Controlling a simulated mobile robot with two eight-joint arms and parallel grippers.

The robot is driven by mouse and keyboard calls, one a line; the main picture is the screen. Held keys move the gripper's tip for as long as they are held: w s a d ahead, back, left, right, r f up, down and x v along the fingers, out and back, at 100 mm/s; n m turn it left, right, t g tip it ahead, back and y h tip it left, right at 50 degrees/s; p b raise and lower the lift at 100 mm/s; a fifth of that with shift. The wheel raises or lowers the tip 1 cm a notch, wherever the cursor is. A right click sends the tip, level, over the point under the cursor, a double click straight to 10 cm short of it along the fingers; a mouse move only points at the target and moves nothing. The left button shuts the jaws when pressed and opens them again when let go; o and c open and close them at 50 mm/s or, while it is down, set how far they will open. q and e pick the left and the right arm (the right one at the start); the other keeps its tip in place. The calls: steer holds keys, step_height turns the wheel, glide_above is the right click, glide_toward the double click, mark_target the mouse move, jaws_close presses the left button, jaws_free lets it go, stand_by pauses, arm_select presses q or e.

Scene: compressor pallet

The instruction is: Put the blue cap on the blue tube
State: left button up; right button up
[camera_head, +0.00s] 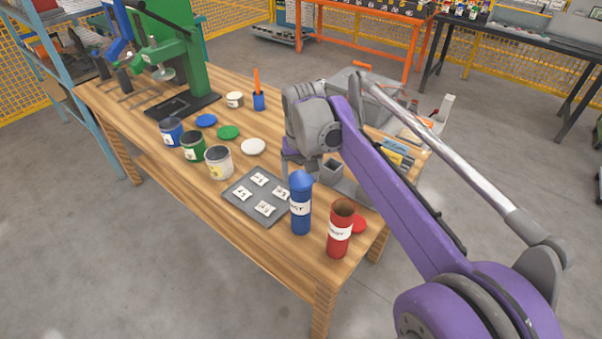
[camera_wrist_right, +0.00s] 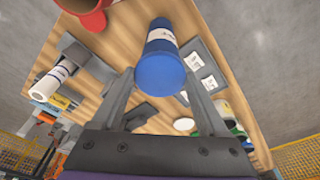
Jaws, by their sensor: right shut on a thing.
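The blue tube (camera_head: 300,215), with a white label, stands upright near the front edge of the wooden table. The blue cap (camera_head: 301,181) is at its top end, in line with it; no gap shows, but I cannot tell how firmly it sits. In the right wrist view the cap (camera_wrist_right: 160,73) is between the two fingers, with the tube's label (camera_wrist_right: 162,36) beyond it. My right gripper (camera_wrist_right: 160,88) is shut on the cap. In the head view its fingers (camera_head: 298,168) are partly hidden by the wrist. My left gripper is not in view.
A red open tube (camera_head: 340,230) stands close to the right, with a red cap (camera_head: 357,224) beside it. A grey tray (camera_head: 240,203) with labelled cards lies left. Several paint cans (camera_head: 219,162), loose lids (camera_head: 253,147) and a green press (camera_head: 180,60) stand farther back.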

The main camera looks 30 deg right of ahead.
steer(key=shift+f, duration=0.15)
stand_by(0.7)
steer(key=o, duration=1.2)
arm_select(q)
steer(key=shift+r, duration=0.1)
arm_select(e)
steer(key=shift+r+p, duration=2.4)
steer(key=shift+r, duration=1.1)
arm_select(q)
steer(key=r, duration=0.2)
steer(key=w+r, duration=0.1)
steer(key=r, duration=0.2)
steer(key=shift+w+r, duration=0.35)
